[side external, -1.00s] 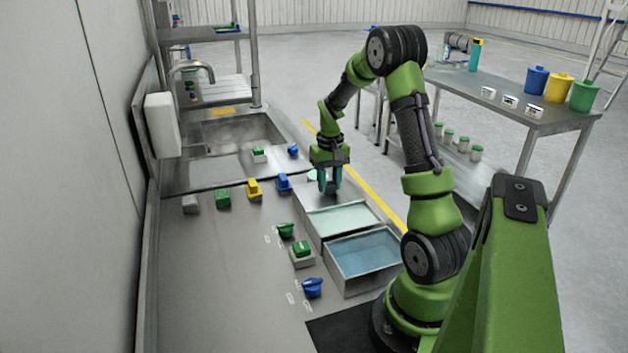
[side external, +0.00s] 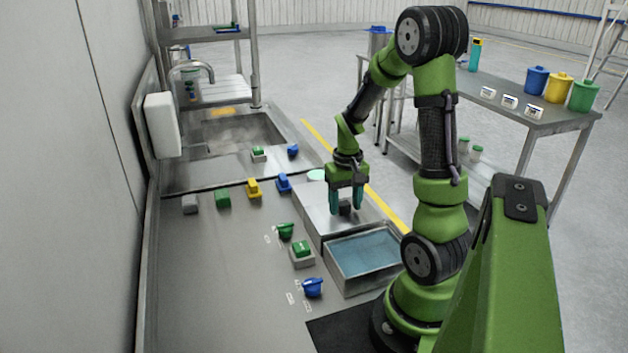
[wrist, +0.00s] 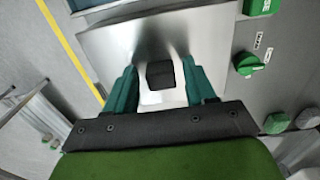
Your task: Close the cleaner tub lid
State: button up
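A flat steel lid (side external: 315,213) covers the farther of two tubs in the bench, and that tub's liquid is out of sight. The lid has a small black handle (side external: 345,209). The nearer tub (side external: 332,268) is uncovered and shows blue liquid (side external: 366,252). My gripper (side external: 347,212) points down over the lid with its fingers on either side of the handle. In the wrist view the handle (wrist: 160,75) sits between the green fingers with a gap on each side, so my gripper (wrist: 161,88) is open. The lid (wrist: 115,45) fills the upper middle there.
Green (side external: 286,231) and blue (side external: 312,287) knobs and a green button (side external: 302,248) stand left of the tubs. Several coloured controls line the bench farther back. A sink (side external: 235,130) lies behind. A side table (side external: 535,115) with coloured containers stands right.

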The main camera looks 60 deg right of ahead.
aim_at(344, 203)
jog(key=shift+r, duration=0.1)
jog(key=shift+w+r, duration=0.1)
jog(key=shift+r, duration=0.2)
notch_tip(344, 203, up, 16)
jog(key=shift+r, duration=0.1)
dwell(0.3)
jog(key=a+n+t, duration=0.1)
jog(key=a+t, duration=0.1)
jog(key=a, duration=0.6)
jog(key=a+n+t+y, duration=0.1)
jog(key=a+n+t, duration=0.1)
jog(key=a, duration=0.6)
jog(key=a+n+t+y, duration=0.1)
jog(key=a+n+t, duration=0.1)
jog(key=a, duration=0.7)
jog(key=shift+w+a+t, duration=0.1)
jog(key=shift+w+t, duration=0.25)
jog(key=shift+t, duration=0.35)
